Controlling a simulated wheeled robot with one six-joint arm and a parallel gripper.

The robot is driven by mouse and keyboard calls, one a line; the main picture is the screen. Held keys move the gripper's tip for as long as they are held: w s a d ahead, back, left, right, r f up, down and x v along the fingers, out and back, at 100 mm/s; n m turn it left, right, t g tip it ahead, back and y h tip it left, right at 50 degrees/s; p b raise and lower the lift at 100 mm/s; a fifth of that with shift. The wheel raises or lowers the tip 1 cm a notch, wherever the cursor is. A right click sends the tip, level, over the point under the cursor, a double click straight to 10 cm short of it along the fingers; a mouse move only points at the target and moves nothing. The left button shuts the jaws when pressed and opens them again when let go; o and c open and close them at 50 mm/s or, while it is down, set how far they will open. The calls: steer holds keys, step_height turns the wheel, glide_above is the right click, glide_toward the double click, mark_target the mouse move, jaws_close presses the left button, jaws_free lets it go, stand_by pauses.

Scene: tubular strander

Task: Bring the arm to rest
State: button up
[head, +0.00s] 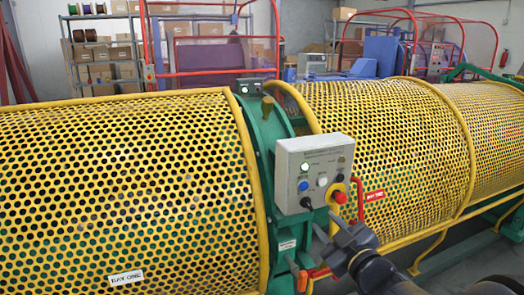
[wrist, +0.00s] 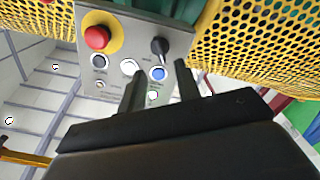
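My gripper (head: 328,224) is in front of the grey control box (head: 302,160), near its lower right corner in the head view. In the wrist view my gripper (wrist: 160,70) has its two dark fingers apart with nothing between them. Past the fingertips is the face of the control box (wrist: 135,22), with a red mushroom button (wrist: 97,37) on a yellow ring, a black selector knob (wrist: 159,47), a white button (wrist: 129,67) and a blue button (wrist: 157,73). Whether a fingertip touches the box is unclear. My arm comes in from the lower right.
Yellow perforated guards (head: 120,190) flank the box, and another guard (head: 380,150) runs to the right. A red handle (head: 375,196) is close to my gripper. A yellow rail (head: 425,235) runs along the lower right. Shelves (head: 100,50) stand far behind.

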mark_target(310, 207)
steer(key=x, duration=0.6)
steer(key=shift+w+a, duration=0.15)
steer(key=shift+w, duration=0.15)
steer(key=shift+w+r+p, duration=0.15)
steer(key=shift+p, duration=0.15)
steer(key=shift+m+p, duration=0.3)
steer(key=shift+m, duration=0.3)
steer(key=shift+f+b, duration=0.25)
steer(key=shift+b, duration=0.1)
